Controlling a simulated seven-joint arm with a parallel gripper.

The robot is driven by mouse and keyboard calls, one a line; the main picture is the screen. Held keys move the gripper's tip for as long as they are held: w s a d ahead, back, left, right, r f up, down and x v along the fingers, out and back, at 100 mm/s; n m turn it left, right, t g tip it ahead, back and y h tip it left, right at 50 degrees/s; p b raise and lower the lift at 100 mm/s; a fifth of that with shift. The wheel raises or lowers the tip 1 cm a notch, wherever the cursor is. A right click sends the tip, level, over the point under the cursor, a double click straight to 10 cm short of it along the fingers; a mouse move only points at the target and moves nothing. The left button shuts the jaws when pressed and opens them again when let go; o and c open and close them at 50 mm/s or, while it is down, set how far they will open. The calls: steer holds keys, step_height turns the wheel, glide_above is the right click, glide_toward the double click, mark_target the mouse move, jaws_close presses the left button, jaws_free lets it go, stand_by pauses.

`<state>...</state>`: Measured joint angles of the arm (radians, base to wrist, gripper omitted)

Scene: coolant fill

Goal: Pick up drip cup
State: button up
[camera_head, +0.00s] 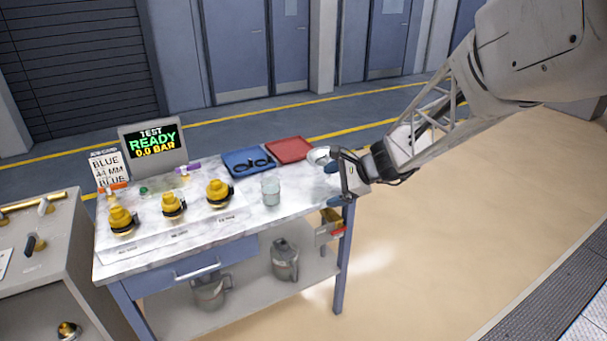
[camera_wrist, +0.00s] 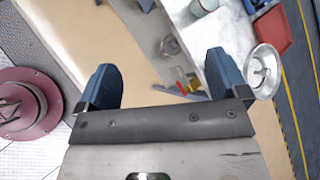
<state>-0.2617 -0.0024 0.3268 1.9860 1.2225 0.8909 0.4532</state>
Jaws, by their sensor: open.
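A translucent grey-green cup (camera_head: 270,191) stands upright on the marble-look tabletop, left of my gripper; it also shows at the top of the wrist view (camera_wrist: 201,7). A round silvery dish-like piece (camera_head: 319,156) is near the table's right end, close to my gripper; in the wrist view (camera_wrist: 263,72) it is just right of the right finger. I cannot tell which of these is the drip cup, or what holds the dish up. My gripper (camera_head: 334,185) is at the table's right end, with its blue fingers (camera_wrist: 164,75) wide apart and nothing between them.
Blue (camera_head: 247,162) and red (camera_head: 289,149) trays lie at the back of the table (camera_head: 240,220). Several yellow-capped fittings (camera_head: 172,205) stand on the left. Metal jugs (camera_head: 285,258) sit on the lower shelf. Floor to the right is clear.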

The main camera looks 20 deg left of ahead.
steer(key=w+a+f+m+t+y, duration=0.15)
steer(key=w+a+f+m, duration=0.25)
steer(key=w+a+f, duration=0.4)
steer(key=m+t+y, duration=0.1)
steer(key=m, duration=0.4)
glide_toward(273, 195)
steer(key=w+a+f, duration=0.2)
steer(key=shift+w+a+f, duration=0.2)
steer(key=shift+w+a, duration=0.1)
steer(key=shift+w, duration=0.05)
steer(key=shift+a, duration=0.1)
steer(key=shift+x, duration=1.25)
steer(key=shift+a+f, duration=0.1)
steer(key=shift+x, duration=2.45)
steer(key=shift+c, duration=0.3)
steer(key=c, duration=1)
